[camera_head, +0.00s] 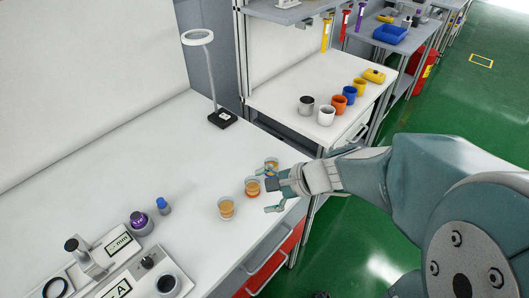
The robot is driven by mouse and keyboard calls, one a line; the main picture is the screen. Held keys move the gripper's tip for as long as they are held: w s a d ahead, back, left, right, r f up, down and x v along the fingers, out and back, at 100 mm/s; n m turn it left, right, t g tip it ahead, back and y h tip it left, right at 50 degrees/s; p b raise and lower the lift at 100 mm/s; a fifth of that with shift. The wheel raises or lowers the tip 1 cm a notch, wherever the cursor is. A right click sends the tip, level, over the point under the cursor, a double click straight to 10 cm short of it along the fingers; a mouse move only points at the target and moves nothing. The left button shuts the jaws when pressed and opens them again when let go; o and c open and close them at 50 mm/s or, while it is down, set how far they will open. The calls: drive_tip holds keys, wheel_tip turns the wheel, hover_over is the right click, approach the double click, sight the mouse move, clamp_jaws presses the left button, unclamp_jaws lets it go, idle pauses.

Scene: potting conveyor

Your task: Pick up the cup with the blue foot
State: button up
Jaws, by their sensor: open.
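Three small clear cups with amber contents stand in a slanting row on the white bench. The farthest cup (272,163) shows blue low down and looks like the one with the blue foot; my gripper's upper finger partly hides it. The middle cup (252,186) has a red-orange foot. The nearest cup (226,207) has a pale or tan foot. My gripper (266,190) is open and empty, reaching in from the right. Its fingers are spread around the side facing the middle cup, with the upper finger by the farthest cup. I cannot tell whether it touches either.
A magnifier lamp (222,118) stands behind the cups. A purple-capped jar (140,222), a blue-capped bottle (163,206) and instruments (118,245) are at lower left. Several mugs (326,115) stand on another bench.

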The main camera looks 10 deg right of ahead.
drive_tip(key=w+d+f+m+t, duration=0.45)
drive_tip(key=w+m, duration=0.25)
drive_tip(key=m, duration=0.2)
drive_tip(key=m+t+h, duration=0.3)
drive_tip(key=m, duration=0.4)
approach(277, 166)
drive_tip(key=shift+w+a+g, duration=0.25)
drive_tip(key=shift+w+a, duration=0.2)
drive_tip(key=shift+w, duration=0.25)
drive_tip(key=x, duration=1)
drive_tip(key=shift+w+a+f, duration=0.15)
drive_tip(key=shift+w+f, duration=0.05)
drive_tip(key=shift+w, duration=0.1)
drive_tip(key=c, duration=1.2)
